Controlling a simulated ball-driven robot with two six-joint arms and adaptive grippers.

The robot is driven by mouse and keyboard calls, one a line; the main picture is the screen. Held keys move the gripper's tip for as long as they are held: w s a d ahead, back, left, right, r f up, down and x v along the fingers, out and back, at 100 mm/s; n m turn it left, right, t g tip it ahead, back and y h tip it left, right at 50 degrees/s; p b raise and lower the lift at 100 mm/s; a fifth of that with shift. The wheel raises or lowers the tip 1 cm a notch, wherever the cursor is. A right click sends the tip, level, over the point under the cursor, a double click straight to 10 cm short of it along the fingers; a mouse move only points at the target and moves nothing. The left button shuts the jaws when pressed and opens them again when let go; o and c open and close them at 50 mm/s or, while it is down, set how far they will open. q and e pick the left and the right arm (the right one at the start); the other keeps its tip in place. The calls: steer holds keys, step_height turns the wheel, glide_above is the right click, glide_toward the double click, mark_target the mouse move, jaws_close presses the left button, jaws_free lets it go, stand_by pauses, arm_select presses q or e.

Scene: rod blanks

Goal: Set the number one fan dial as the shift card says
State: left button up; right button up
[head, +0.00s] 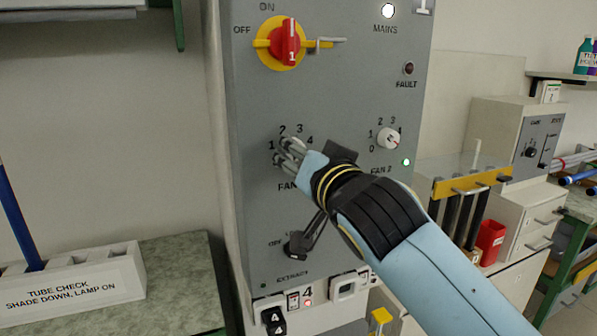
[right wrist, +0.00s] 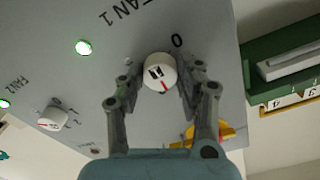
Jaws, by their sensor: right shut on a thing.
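The number one fan dial (right wrist: 158,72) is white with a red line, on the grey panel (right wrist: 230,80). In the right wrist view the line points down, away from the printed 0; the other numerals around it are hidden by my fingers. My right gripper (right wrist: 160,78) has its fingers on either side of this dial and is shut on it. In the head view my right gripper (head: 286,150) covers most of the dial, with 1, 2, 3 and 4 showing around it. My left gripper is not in view. No shift card is clearly readable.
The fan 2 dial (head: 388,139) sits to the right with a green lamp (head: 406,162) below it. The red main switch (head: 285,43) is above and the extract switch (head: 296,244) below. A yellow-framed card (right wrist: 293,103) with 4 and 3 shows beside the panel.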

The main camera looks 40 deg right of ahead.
steer(key=shift+m+b, duration=1.65)
steer(key=shift+m, duration=0.75)
steer(key=o, duration=1.1)
steer(key=shift+o, duration=0.2)
steer(key=v, duration=0.7)
steer(key=shift+s, duration=0.25)
